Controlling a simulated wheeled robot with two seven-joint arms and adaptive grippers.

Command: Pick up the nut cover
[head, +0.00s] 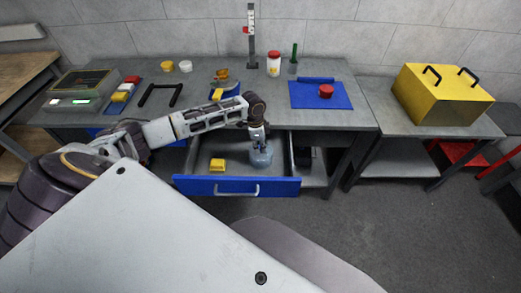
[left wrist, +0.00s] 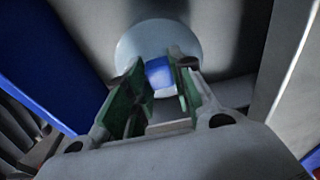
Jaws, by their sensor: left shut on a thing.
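The nut cover, a pale blue-grey round piece (head: 261,158) with a blue knob, is in the open drawer (head: 236,188), toward its right side. In the left wrist view the round body (left wrist: 160,38) is beyond the fingertips, and the blue knob (left wrist: 159,73) is between the green-padded fingers. My left gripper (head: 259,143) reaches down from above and is shut on the knob. It also shows in the left wrist view (left wrist: 157,78). I cannot tell whether the cover touches the drawer floor. My right gripper is out of view.
A yellow block (head: 217,165) lies left in the drawer. The workbench (head: 340,119) above holds a blue mat (head: 310,99) with a red piece (head: 326,91), a red-lidded jar (head: 273,65) and a black handle-like bar (head: 160,94). A yellow box (head: 440,96) stands on the right table.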

